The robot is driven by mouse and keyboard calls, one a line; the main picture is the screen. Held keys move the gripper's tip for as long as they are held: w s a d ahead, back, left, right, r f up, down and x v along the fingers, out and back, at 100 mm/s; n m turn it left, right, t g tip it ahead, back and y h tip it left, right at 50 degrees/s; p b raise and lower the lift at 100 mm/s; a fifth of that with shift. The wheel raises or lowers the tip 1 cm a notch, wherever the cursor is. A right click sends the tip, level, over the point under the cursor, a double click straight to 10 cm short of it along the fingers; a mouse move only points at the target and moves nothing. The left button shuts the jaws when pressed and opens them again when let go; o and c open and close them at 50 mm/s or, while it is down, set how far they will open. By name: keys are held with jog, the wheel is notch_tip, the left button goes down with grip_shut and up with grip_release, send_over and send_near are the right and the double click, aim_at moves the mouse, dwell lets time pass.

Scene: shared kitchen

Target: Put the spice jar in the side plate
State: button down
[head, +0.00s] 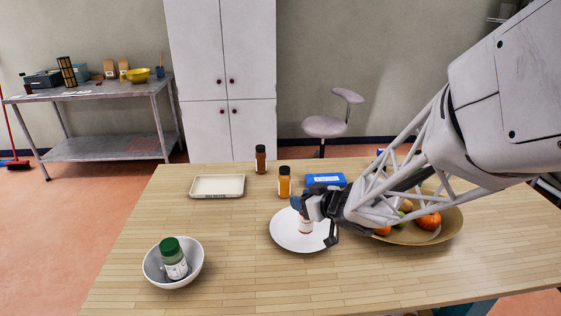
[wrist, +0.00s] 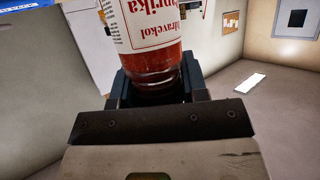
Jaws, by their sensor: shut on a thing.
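My gripper (head: 312,214) is shut on a spice jar (head: 305,226) with red contents and a white label. The jar also fills the top of the wrist view (wrist: 148,40), where its label reads paprika upside down and its glass end sits between the jaws (wrist: 155,85). In the head view the gripper hides much of the jar. The side plate (head: 287,236), white and round, lies on the table beneath the jar. I cannot tell whether the jar touches the plate.
A bowl (head: 197,268) holding a green-lidded jar (head: 173,260) stands front left. A tray (head: 217,186), a brown jar (head: 260,160), an orange jar (head: 284,183) and a blue box (head: 325,180) stand behind. A fruit bowl (head: 450,230) is right. The table's front middle is clear.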

jog(key=shift+w, duration=0.25)
jog(key=shift+w+a+f, duration=0.1)
jog(key=shift+w+f, duration=0.05)
jog(key=shift+f, duration=1.65)
jog(key=shift+f, duration=0.15)
jog(key=c, duration=0.6)
grip_release()
jog(key=shift+c, duration=0.2)
